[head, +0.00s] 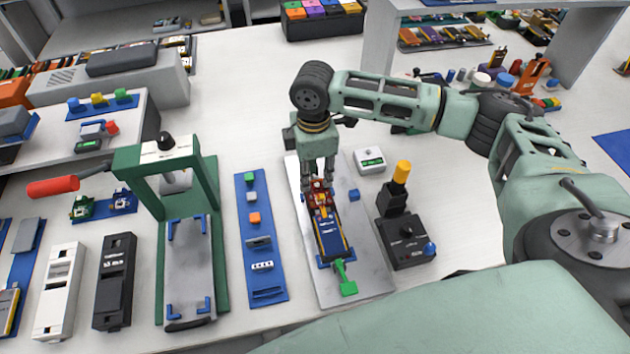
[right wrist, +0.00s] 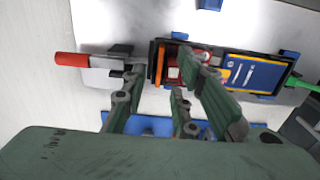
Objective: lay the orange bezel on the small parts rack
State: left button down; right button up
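The orange bezel (right wrist: 160,65) shows in the right wrist view as a narrow orange bar at one end of the black-cased unit with a blue label (right wrist: 250,72). The unit (head: 331,238) lies on a grey plate in the head view, where the gripper hides the bezel's end. My right gripper (head: 318,172) points down over that end. In the right wrist view its fingers (right wrist: 160,75) are apart, one on each side of the bezel; I see no grip. The small parts rack appears to be the blue strip (head: 262,254) left of the plate. My left gripper is out of view.
The rack carries several small pieces, among them an orange block (head: 254,217). A green press (head: 180,235) with a red handle stands left of it. A black joystick box (head: 407,240) and a white device (head: 370,161) stand right of the plate (head: 366,280).

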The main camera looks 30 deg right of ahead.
jog(key=shift+f, duration=0.9)
jog(key=shift+c, duration=0.4)
grip_shut()
